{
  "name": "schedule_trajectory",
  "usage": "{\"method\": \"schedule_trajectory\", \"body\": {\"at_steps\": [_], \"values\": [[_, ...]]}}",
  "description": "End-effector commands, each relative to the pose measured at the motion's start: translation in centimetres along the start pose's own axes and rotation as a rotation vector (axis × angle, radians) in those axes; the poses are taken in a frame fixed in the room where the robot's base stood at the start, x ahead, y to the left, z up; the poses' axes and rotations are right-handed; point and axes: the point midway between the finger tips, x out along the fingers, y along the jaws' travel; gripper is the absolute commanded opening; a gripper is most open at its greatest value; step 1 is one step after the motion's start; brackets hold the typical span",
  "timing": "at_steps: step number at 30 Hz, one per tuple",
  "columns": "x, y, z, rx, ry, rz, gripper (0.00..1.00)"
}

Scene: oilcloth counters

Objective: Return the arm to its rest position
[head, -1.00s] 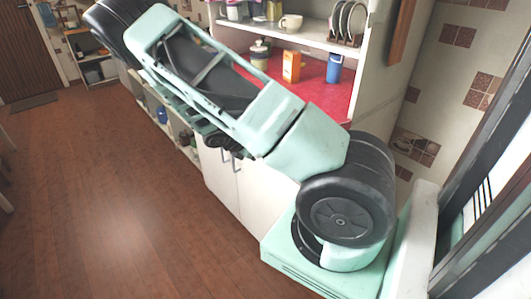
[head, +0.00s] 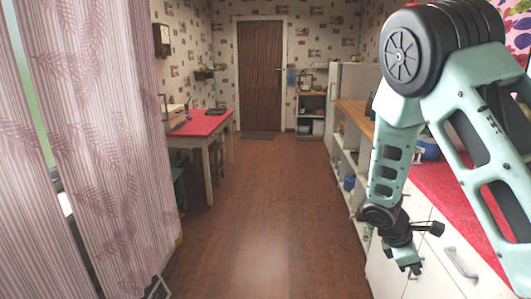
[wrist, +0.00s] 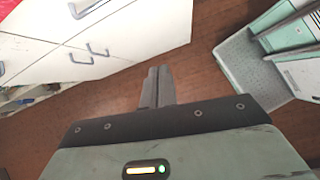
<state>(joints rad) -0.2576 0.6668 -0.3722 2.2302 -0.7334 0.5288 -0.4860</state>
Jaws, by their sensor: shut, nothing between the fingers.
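My gripper (head: 414,268) hangs low at the end of my folded arm on the right of the head view, in front of the white cabinet fronts. In the wrist view its two fingers (wrist: 157,88) are together, with nothing between them, above the brown wooden floor. My arm bends at a high black joint, and its forearm points down.
White cabinets (head: 440,240) with metal handles stand close to my gripper, below a red countertop (head: 450,189). A red table (head: 203,124) stands at the left, behind a striped curtain (head: 105,120). The wooden floor (head: 255,210) is clear towards a brown door (head: 259,75).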

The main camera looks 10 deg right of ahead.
Motion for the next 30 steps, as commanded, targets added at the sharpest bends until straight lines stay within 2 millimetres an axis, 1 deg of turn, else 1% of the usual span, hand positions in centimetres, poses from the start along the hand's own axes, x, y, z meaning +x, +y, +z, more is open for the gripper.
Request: {"method": "schedule_trajectory", "body": {"at_steps": [1,2,3,5,6,8,9,11,12,13,15,18,21,24,30], "values": [[-2.8,-1.5,-2.0,0.050,0.075,-0.003,0.00],[-4.4,-2.5,-3.2,0.083,0.117,-0.012,0.00],[-6.6,-4.1,-4.5,0.124,0.171,-0.026,0.00],[-9.8,-6.5,-6.3,0.179,0.247,-0.050,0.00],[-11.9,-8.3,-7.3,0.212,0.294,-0.069,0.00],[-15.0,-11.2,-8.3,0.259,0.360,-0.099,0.00],[-16.9,-13.2,-8.8,0.284,0.400,-0.119,0.00],[-19.4,-16.3,-9.2,0.318,0.451,-0.151,0.00],[-20.9,-18.3,-9.3,0.337,0.480,-0.171,0.00],[-21.8,-19.7,-9.3,0.350,0.499,-0.184,0.00],[-23.5,-22.6,-9.1,0.378,0.533,-0.214,0.00],[-24.9,-25.8,-8.7,0.403,0.562,-0.244,0.00],[-25.6,-27.6,-8.3,0.420,0.577,-0.262,0.00],[-25.8,-28.2,-8.2,0.425,0.581,-0.268,0.00],[-25.8,-28.2,-8.2,0.425,0.581,-0.268,0.00]]}}
